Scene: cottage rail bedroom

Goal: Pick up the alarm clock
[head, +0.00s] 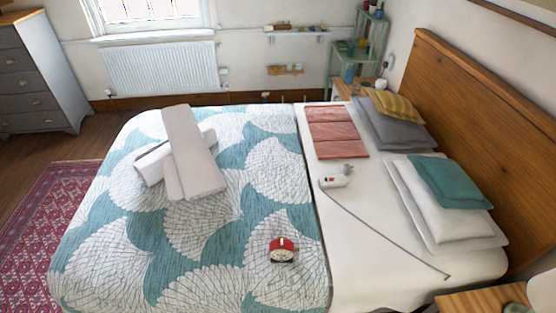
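The alarm clock (283,249) is small and red with a pale face. It stands on the teal and white patterned quilt (110,262), near the quilt's right edge and toward the front of the head view. Nothing touches it apart from the quilt, and nothing hides it. Neither of my grippers shows in the head view.
White oblong pieces (190,150) lie crossed on the quilt. A white device (335,181) and a thin grey rod or cord (390,235) lie on the white sheet. A pink folded cloth (337,132), pillows (450,215) and a wooden headboard (490,120) are right. Quilt around the clock is clear.

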